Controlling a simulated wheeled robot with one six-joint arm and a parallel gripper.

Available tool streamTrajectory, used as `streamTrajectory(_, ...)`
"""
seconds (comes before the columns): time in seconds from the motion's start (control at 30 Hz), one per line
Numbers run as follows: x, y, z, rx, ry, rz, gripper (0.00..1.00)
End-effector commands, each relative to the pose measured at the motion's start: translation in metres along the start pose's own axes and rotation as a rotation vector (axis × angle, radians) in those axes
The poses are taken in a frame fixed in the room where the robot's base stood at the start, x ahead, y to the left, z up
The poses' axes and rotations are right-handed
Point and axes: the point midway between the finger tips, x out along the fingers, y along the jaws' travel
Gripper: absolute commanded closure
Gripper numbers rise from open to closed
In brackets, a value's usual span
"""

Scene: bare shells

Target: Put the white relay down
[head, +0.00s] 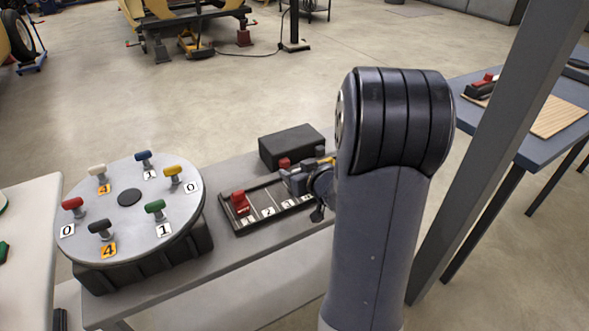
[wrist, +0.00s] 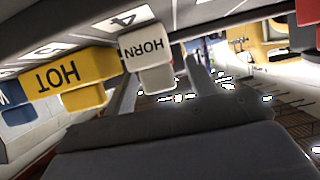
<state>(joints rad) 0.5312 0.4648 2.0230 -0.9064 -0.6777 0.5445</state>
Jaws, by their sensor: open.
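The white relay (wrist: 148,48), marked HORN, shows in the wrist view beside a label reading 4 on the dark numbered rack. The view there is turned over. My gripper (wrist: 163,88) is open, with one finger on either side of the relay's lower part; I cannot tell whether either finger touches it. In the head view my gripper (head: 300,184) is over the numbered rack (head: 236,228), and the white relay is hidden behind my arm and gripper. How deep it sits in its slot is not visible.
A yellow relay (wrist: 68,82), marked HOT, is close beside the white one. A red relay (head: 240,203) stands on the rack's left part. A black box (head: 291,146) stands behind the rack. A round plate (head: 128,222) with several coloured knobs is at the left.

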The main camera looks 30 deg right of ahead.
Motion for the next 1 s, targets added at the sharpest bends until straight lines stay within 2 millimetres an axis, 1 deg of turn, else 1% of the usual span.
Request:
streamTrajectory(0.03, -0.012, 0.001, -0.002, 0.000, 0.001, 0.004, 0.46)
streamTrajectory(0.3, -0.072, 0.001, -0.003, 0.000, 0.002, 0.005, 0.46)
streamTrajectory(0.43, -0.092, 0.001, -0.002, 0.001, 0.001, 0.004, 0.46)
streamTrajectory(0.5, -0.099, 0.001, -0.002, 0.001, 0.001, 0.003, 0.46)
streamTrajectory(0.63, -0.106, 0.000, -0.001, 0.000, 0.001, 0.001, 0.46)
streamTrajectory(1.0, -0.106, 0.000, 0.000, 0.000, 0.000, -0.001, 0.46)
